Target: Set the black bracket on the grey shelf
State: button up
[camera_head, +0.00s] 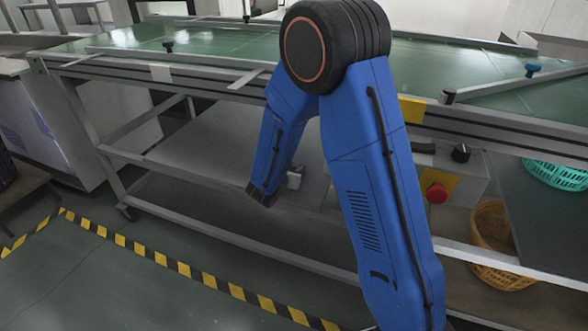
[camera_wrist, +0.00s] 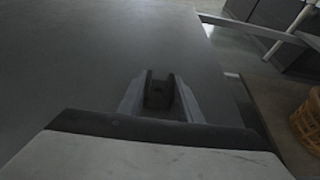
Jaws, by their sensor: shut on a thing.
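In the wrist view my gripper (camera_wrist: 159,98) is shut on the black bracket (camera_wrist: 158,93), a small dark piece with two upright sides between the fingers. The grey shelf (camera_wrist: 80,55) fills the left and middle of that view, beneath and beyond the bracket. Whether the bracket touches the shelf or hangs just over it, I cannot tell. In the head view the grey shelf (camera_head: 215,140) is the lower level under the green-topped bench, and my blue forearm reaches down in front of it.
The green bench top (camera_head: 440,65) and its metal front rail lie above the shelf. A red button (camera_head: 436,193) is on a box at the right. An orange basket (camera_head: 503,279) and a teal basket (camera_head: 555,176) stand right. The shelf's right edge shows in the wrist view.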

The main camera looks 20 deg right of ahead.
jog(key=shift+f, duration=0.1)
jog(key=o, duration=1.2)
jog(key=v, duration=1.2)
